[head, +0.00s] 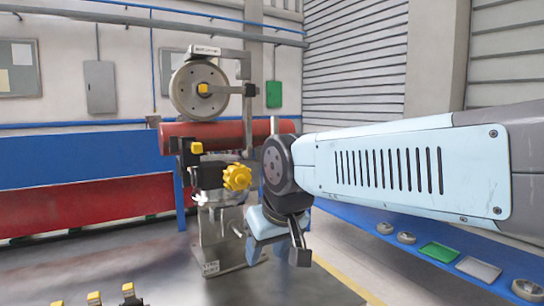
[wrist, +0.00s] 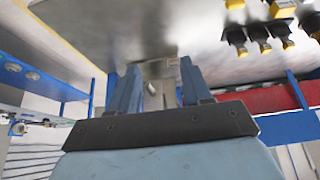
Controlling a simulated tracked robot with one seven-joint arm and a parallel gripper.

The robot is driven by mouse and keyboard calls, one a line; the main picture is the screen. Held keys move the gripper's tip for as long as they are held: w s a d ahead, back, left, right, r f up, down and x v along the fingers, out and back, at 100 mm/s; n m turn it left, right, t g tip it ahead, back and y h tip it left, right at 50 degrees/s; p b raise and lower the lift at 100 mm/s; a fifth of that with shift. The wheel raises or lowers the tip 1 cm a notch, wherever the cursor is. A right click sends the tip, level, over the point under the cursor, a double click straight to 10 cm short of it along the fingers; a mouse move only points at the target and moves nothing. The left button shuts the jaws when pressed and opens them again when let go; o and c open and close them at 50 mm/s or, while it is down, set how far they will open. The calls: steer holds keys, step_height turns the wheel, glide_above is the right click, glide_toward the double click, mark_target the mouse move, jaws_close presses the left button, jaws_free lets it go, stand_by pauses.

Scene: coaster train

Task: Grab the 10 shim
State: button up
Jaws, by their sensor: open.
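Several dark pieces with yellow tops show at the bottom left edge of the head view, one of them here (head: 129,291). These may be the shims, but no number is readable, so I cannot tell which is the 10 shim. Similar black and yellow pieces (wrist: 237,40) stand in a group at the upper right of the wrist view. My gripper (head: 277,250) hangs beside the stand, to the right of those pieces and apart from them. In the wrist view my gripper (wrist: 160,88) has its two blue fingers apart, with nothing held between them.
A grey stand (head: 222,245) carries a wheel (head: 199,90), a red tube (head: 215,134) and a yellow knob (head: 237,177), close to my gripper. A blue shelf at right holds round parts, a green tray (head: 440,252) and a pale tray (head: 478,268). The metal surface at left looks mostly clear.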

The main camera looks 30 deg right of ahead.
steer(key=shift+o, duration=0.4)
steer(key=shift+w+d+r+n, duration=0.1)
steer(key=shift+w+r+n, duration=0.05)
steer(key=shift+r+n, duration=0.15)
steer(key=w+d+r+n+g+h, duration=0.2)
steer(key=w+d+r+n+h, duration=0.1)
steer(key=w+r+n+h, duration=0.35)
steer(key=w+d+r+n+g+h, duration=0.1)
steer(key=w+d+r+n+h, duration=0.2)
steer(key=w+r+n, duration=0.5)
steer(key=w+d+r+n+g+h, duration=0.2)
steer(key=w+d+r+n+h, duration=0.15)
steer(key=w+r, duration=0.45)
steer(key=x, duration=0.4)
steer(key=w+f+x, duration=0.1)
steer(key=x, duration=0.3)
steer(key=w+x, duration=0.1)
steer(key=x, duration=0.3)
steer(key=shift+w+f, duration=0.15)
steer(key=shift+f, duration=0.15)
steer(key=shift+h, duration=0.3)
steer(key=shift+c, duration=0.4)
jaws_close()
steer(key=shift+r, duration=0.1)
